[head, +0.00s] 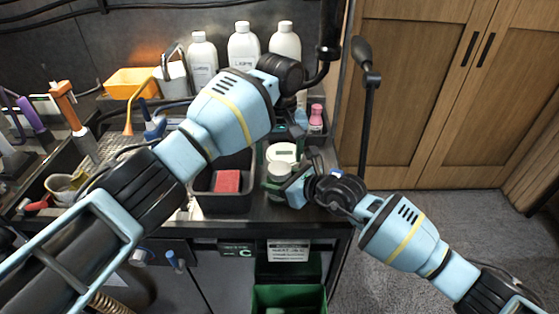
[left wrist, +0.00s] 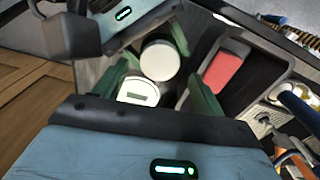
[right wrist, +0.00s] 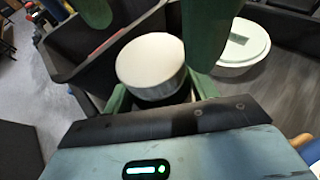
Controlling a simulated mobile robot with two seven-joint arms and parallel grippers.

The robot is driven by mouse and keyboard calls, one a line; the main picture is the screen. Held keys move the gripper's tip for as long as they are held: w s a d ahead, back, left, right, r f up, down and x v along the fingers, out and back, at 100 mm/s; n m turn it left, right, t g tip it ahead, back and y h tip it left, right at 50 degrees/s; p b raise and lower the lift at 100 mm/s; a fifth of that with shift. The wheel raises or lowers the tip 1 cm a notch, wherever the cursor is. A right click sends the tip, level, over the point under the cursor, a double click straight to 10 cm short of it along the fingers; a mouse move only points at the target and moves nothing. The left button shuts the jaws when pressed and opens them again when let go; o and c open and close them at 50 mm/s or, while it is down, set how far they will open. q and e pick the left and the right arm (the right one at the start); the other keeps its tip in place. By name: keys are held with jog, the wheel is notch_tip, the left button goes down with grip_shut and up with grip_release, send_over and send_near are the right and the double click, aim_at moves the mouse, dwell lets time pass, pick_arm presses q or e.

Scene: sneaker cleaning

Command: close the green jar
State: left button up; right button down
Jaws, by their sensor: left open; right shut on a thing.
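A jar (head: 279,170) with a round, plain white top stands near the counter's front edge. Its side looks dark in the right wrist view (right wrist: 150,65); I cannot tell whether the white top is a cover or contents. My right gripper (head: 287,183) is shut on this jar, low on its sides. A white round piece with a dark green label, like a lid (head: 284,153), is just behind the jar. It also shows in the left wrist view (left wrist: 138,92). My left gripper (left wrist: 162,85) is open above, its green fingers spread around the jar and the labelled piece.
A black bin with a red block (head: 228,181) stands just left of the jar. White bottles (head: 243,45) stand at the back. A pink-capped bottle (head: 316,118) is behind on the right. A thin black stand (head: 369,110) rises right of the counter.

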pick_arm(q)
jog(key=shift+r, duration=0.6)
jog(key=o, duration=0.6)
notch_tip(320, 180, up, 12)
